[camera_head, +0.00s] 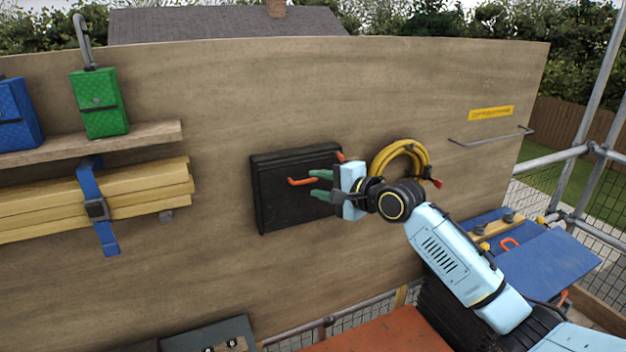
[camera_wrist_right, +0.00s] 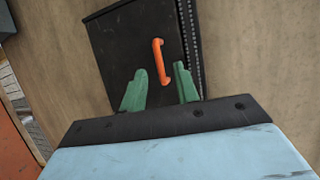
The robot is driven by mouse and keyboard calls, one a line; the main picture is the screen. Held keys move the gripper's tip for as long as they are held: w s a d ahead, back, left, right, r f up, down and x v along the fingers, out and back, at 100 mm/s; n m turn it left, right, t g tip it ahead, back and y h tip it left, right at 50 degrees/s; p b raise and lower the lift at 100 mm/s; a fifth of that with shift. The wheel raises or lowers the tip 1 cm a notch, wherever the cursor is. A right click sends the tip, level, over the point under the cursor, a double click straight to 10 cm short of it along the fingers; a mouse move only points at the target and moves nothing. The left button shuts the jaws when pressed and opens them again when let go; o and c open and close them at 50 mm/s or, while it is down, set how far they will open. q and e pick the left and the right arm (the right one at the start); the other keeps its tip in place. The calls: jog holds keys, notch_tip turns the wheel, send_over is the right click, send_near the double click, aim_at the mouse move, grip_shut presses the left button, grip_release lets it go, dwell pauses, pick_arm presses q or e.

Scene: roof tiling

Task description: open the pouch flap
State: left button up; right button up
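The black pouch (camera_head: 280,210) is mounted on the upright wooden board, and its flap looks closed. An orange handle (camera_head: 302,181) sits on its front. In the right wrist view the pouch (camera_wrist_right: 118,45) fills the upper middle, with a zipper-like dark edge on its right. The orange handle (camera_wrist_right: 158,60) appears there between and just beyond my green fingertips. My right gripper (camera_head: 318,184) is open and empty in front of the pouch's right part, and its fingers (camera_wrist_right: 161,80) stand apart on either side of the handle's lower end. I cannot tell if they touch it. My left gripper is out of view.
A yellow coiled hose (camera_head: 415,150) hangs right of the pouch, close behind my right wrist. A metal rail (camera_head: 490,139) is farther right. On the left are a shelf (camera_head: 150,136) with green (camera_head: 100,105) and blue (camera_head: 17,118) pouches, and strapped timber (camera_head: 150,187). Bare board lies between.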

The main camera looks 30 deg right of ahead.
jog(key=shift+x, duration=1.3)
jog(key=shift+c, duration=0.2)
grip_shut()
